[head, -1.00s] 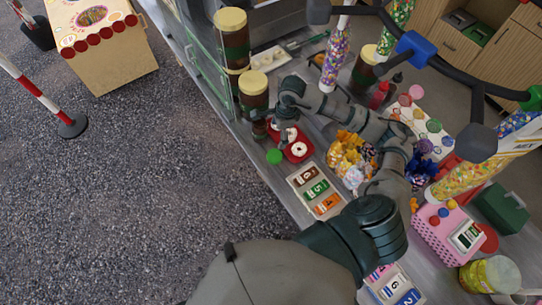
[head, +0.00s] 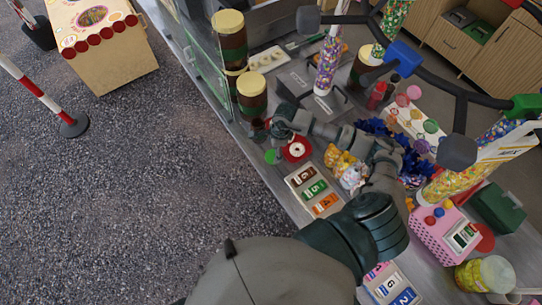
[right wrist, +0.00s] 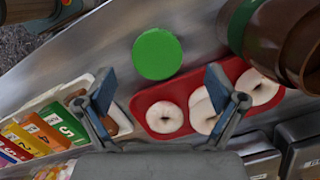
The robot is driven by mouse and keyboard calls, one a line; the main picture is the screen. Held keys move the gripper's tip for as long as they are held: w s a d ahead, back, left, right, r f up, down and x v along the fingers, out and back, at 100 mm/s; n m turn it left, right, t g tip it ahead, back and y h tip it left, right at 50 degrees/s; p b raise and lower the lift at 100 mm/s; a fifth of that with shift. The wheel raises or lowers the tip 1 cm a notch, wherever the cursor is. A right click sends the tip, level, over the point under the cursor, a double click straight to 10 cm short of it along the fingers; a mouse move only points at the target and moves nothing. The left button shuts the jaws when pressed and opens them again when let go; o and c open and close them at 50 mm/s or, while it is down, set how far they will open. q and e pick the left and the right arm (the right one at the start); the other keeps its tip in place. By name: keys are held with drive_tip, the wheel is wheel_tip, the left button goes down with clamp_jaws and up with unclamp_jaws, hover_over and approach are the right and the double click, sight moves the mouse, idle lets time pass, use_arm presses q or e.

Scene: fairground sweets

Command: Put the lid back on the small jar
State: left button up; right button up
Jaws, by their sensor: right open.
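A flat round green lid (head: 271,156) lies on the grey counter near its edge; it also shows whole in the right wrist view (right wrist: 157,54). My right gripper (head: 281,132) is over the counter just behind the lid in the head view. In the right wrist view its two fingers (right wrist: 160,85) are spread and empty, with the lid apart from them, beyond the gap. A small dark jar (head: 257,129) seems to stand beside the gripper, partly hidden; I cannot tell whether its top is open. My left gripper is out of view.
A red tray (right wrist: 146,98) of white ring doughnuts lies under the fingers. A tall brown-and-green canister (head: 252,92) stands close by. Price cards (head: 314,191) lie on the other side.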

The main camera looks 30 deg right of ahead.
sight(274, 155)
drive_tip(key=f, duration=0.4)
drive_tip(key=shift+s+d, duration=0.15)
drive_tip(key=shift+d, duration=0.15)
drive_tip(key=shift+a+r, duration=0.1)
drive_tip(key=shift+a, duration=0.75)
drive_tip(key=shift+c, duration=0.4)
drive_tip(key=shift+r, duration=0.1)
drive_tip(key=c, duration=0.7)
drive_tip(key=shift+d, duration=0.55)
drive_tip(key=shift+c, duration=0.3)
drive_tip(key=shift+d, duration=0.1)
drive_tip(key=shift+c, duration=0.4)
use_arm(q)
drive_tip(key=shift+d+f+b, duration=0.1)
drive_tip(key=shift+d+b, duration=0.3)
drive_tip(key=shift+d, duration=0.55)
use_arm(e)
wheel_tip(274, 155, up, 10)
drive_tip(key=shift+a, duration=0.2)
